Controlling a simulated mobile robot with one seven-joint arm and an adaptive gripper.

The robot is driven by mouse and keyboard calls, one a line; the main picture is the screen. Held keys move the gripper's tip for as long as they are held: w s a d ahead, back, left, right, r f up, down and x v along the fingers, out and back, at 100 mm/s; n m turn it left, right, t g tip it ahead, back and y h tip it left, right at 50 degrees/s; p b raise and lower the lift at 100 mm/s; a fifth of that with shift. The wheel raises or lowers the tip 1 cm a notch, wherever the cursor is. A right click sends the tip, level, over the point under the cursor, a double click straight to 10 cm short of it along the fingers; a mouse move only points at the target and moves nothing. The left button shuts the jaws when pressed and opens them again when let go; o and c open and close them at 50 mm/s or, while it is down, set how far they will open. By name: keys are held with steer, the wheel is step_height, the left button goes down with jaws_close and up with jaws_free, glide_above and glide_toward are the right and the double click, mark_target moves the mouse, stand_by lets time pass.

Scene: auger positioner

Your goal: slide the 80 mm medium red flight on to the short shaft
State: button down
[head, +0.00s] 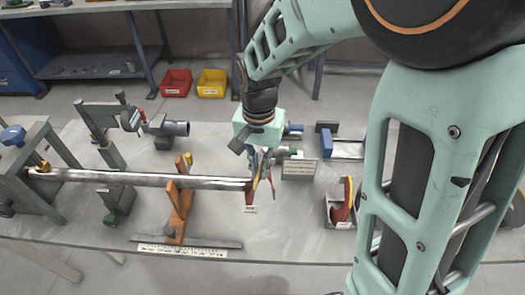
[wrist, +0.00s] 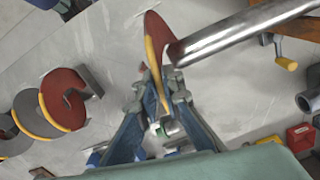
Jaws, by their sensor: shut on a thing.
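My gripper (head: 259,160) is shut on a red flight (head: 249,198) with a yellow edge, at the right end of the shaft (head: 130,178). In the wrist view the fingers (wrist: 161,88) pinch the yellow edge of the flight (wrist: 157,30). The metal shaft (wrist: 240,32) comes in from the upper right, and its end meets the flight's face or hub. I cannot tell whether the shaft end is inside the bore or only against it. The flight stands roughly crosswise to the shaft. The fingers hide part of the flight in the head view.
An orange stand (head: 180,205) is under the shaft, and a grey block (head: 25,170) holds its left end. A rack (head: 341,224) with another red flight stands at the right. More flights (wrist: 63,100) show in the wrist view. Red (head: 175,83) and yellow (head: 211,83) bins are behind the table.

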steer(key=shift+w+a+r+p, duration=0.1)
steer(key=shift+a+p, duration=0.15)
steer(key=shift+a, duration=2.65)
steer(key=shift+w+a+f+p, duration=0.1)
steer(key=shift+a+p, duration=0.15)
steer(key=shift+a, duration=2.6)
steer(key=shift+w+a+r+p, duration=0.1)
steer(key=shift+a+p, duration=0.15)
steer(key=shift+a, duration=2.65)
steer(key=c, duration=2.1)
jaws_free()
steer(key=shift+o, duration=0.6)
steer(key=shift+s+d, duration=0.1)
